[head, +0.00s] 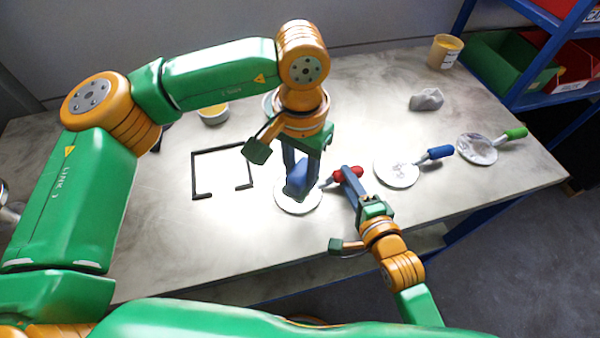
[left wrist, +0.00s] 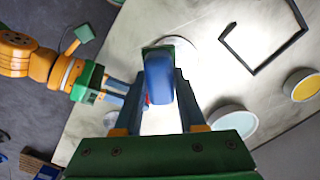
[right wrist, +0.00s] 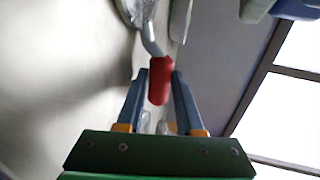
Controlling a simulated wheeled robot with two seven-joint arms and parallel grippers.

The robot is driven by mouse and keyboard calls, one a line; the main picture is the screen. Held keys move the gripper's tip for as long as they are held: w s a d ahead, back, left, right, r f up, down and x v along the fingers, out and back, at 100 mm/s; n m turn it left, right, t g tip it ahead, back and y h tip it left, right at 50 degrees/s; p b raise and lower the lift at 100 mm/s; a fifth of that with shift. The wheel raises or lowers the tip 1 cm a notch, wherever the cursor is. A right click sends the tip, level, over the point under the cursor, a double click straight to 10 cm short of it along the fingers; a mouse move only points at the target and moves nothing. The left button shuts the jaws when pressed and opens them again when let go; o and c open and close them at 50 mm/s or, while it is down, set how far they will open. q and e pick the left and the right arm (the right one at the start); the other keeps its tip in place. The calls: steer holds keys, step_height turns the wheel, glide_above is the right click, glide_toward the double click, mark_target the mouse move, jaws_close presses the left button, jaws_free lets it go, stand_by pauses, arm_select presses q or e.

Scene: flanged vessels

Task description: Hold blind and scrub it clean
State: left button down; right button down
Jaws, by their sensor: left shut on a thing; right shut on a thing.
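The blind with the red handle is a pale disc (head: 299,203) low over or on the table; I cannot tell whether it touches. My right gripper (head: 349,178) is shut on its red handle (head: 350,173), which also shows between the fingers in the right wrist view (right wrist: 160,82). My left gripper (head: 298,168) is shut on a blue scrubber (left wrist: 158,82) with a green end. The scrubber is over the disc, its green end toward the disc's face; contact is hidden. The scrubber and left fingers cover part of the disc in the head view.
Blinds with a blue handle (head: 440,152) and a green handle (head: 516,133) lie to the right, both smudged. A dark open frame (head: 194,175) lies left. A yellow-filled bowl (left wrist: 302,86), pale-blue-filled bowl (left wrist: 232,122), grey lump (head: 427,99) and tub (head: 445,52) stand farther back.

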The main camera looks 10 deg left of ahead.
steer(key=c, duration=0.6)
jaws_free()
steer(key=shift+o, duration=0.7)
steer(key=shift+f, duration=0.1)
steer(key=v, duration=1.2)
